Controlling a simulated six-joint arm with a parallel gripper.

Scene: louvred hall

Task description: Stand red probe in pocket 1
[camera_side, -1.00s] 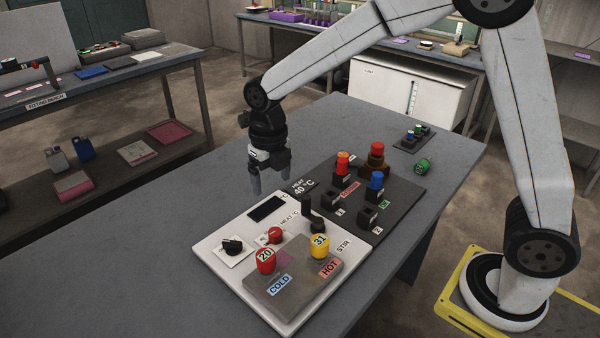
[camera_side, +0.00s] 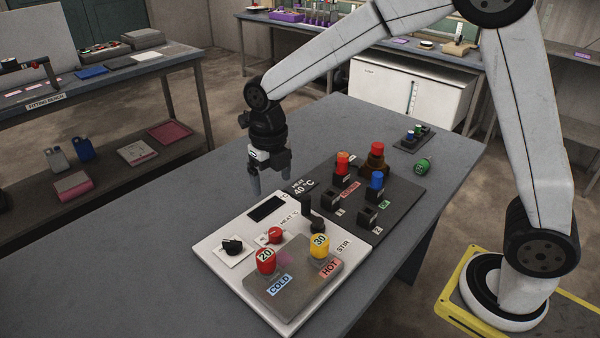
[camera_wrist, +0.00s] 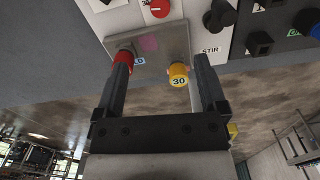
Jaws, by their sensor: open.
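A red probe (camera_side: 265,262) with "20" on its top stands at the COLD label of the grey block (camera_side: 300,299). A yellow probe (camera_side: 320,247) marked "30" stands at the HOT label. On the dark panel (camera_side: 398,203), a small black pocket (camera_side: 338,196) by label 1 looks empty. My gripper (camera_side: 270,179) is open and empty, hanging above the bench behind the white heater plate (camera_side: 212,255). In the wrist view the red probe (camera_wrist: 124,56) is partly hidden behind the left finger, and the yellow probe (camera_wrist: 178,76) shows between the fingers.
A black socket (camera_side: 368,214) is by label 2. Red-topped (camera_side: 343,160), blue-topped (camera_side: 376,180) and red-brown (camera_side: 376,155) pieces stand on the dark panel. A green piece (camera_side: 422,166) lies nearby.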

